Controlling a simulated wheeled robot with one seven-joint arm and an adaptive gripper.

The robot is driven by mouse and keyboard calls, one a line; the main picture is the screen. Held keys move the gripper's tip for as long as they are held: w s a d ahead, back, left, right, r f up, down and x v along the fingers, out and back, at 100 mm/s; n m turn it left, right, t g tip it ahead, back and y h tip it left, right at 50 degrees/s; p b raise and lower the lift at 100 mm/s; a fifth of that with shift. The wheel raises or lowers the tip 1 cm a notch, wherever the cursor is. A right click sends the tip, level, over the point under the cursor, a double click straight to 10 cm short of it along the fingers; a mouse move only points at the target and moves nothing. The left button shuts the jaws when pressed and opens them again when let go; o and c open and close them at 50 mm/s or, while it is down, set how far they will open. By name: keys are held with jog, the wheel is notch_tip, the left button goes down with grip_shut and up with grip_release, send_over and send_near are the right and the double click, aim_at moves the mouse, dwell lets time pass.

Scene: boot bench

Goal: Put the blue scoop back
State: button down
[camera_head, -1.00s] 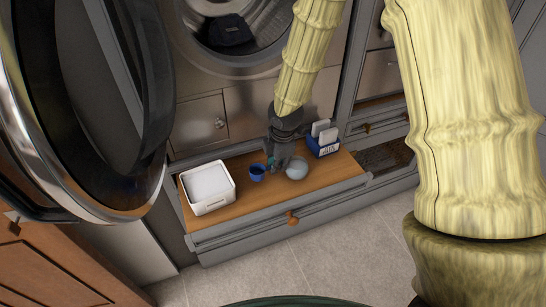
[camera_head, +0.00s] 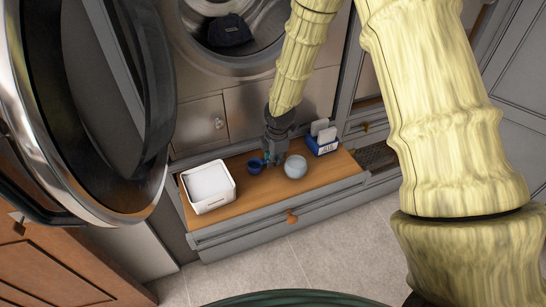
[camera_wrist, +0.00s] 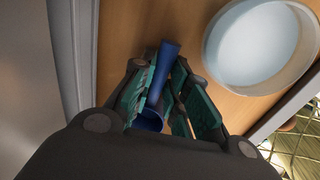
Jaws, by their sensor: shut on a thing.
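The blue scoop (camera_head: 254,166) is at the wooden-topped drawer platform (camera_head: 258,197), between the white box and the round pale container. My gripper (camera_head: 269,161) is beside it in the head view, pointing down. In the wrist view, my gripper (camera_wrist: 157,98) is shut on the scoop's blue handle (camera_wrist: 162,68), which runs between the green-lined fingers. The scoop's round cup (camera_wrist: 150,120) shows partly below the handle; the rest is hidden by the fingers and palm. I cannot tell whether the scoop still touches the wood.
A white box (camera_head: 209,205) with white contents stands at left. A round pale blue-grey container (camera_head: 295,167) is close at right, also in the wrist view (camera_wrist: 258,42). A blue holder (camera_head: 322,146) with white items stands behind it. An open round door (camera_head: 95,110) hangs at left.

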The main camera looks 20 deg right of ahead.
jog(key=shift+f, duration=0.1)
jog(key=c, duration=1.4)
grip_release()
jog(key=r, duration=0.4)
jog(key=s+r, duration=0.1)
jog(key=r, duration=0.3)
jog(key=s+r, duration=0.1)
jog(key=r, duration=0.3)
jog(key=shift+s+d+b, duration=0.1)
jog(key=shift+b, duration=0.3)
